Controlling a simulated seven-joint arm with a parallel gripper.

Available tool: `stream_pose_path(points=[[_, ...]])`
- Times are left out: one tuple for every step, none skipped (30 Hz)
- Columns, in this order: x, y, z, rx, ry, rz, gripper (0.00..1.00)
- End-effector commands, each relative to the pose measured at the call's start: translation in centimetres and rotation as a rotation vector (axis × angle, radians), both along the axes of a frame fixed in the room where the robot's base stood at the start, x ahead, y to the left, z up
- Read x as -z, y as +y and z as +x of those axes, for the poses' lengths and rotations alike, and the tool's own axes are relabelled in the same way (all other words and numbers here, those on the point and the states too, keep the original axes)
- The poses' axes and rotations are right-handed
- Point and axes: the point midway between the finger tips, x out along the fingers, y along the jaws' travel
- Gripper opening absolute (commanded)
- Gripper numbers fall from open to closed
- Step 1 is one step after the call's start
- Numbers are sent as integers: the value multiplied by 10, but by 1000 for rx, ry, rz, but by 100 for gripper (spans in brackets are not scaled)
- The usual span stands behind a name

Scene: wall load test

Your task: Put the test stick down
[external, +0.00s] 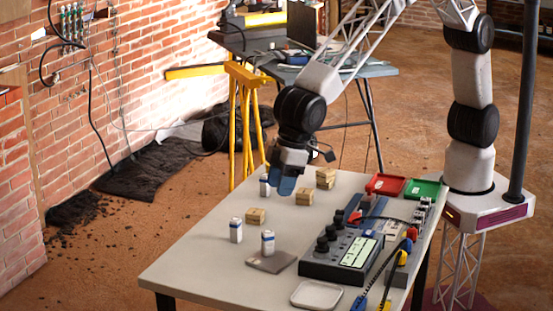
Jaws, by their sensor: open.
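My gripper (286,186), with blue fingers, is over the far left part of the grey table (195,250). It is open, and no held object can be made out between its fingers. A small white and blue cylinder (264,185) stands just left of the fingers; I cannot tell whether they touch it. Another white cylinder (236,231) stands upright nearer the left edge. A third cylinder (268,243) stands at a flat grey plate (272,262). I cannot tell which object, if any, is the test stick.
Wooden blocks (256,216) lie near the gripper. A dark instrument with knobs (341,252) fills the table's right side. A red tray (385,184) and a green tray (424,189) sit at the back. A white tray (316,295) is in front. The front left is clear.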

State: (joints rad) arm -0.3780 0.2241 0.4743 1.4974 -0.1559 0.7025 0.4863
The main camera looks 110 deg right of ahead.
Motion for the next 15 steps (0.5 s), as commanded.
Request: stream_pose_path(points=[[-10,-10,-6,4,-1,0,48],[-16,-16,-10,5,-1,0,48],[-24,-24,-17,5,0,0,48],[-31,-30,-22,5,-1,0,48],[-38,-37,-27,6,0,0,48],[-47,-47,-35,9,1,-1,48],[-53,-55,-42,9,2,-2,48],[-60,-62,-48,9,3,-3,48],[-69,-71,-57,9,3,-3,48],[-75,-79,-64,10,5,-3,48],[-81,-86,-71,12,5,-4,48],[-88,-96,-81,11,6,-5,48],[-95,-102,-88,12,6,-5,48],[-100,-109,-95,13,7,-5,48],[-107,-118,-106,13,8,-6,48]])
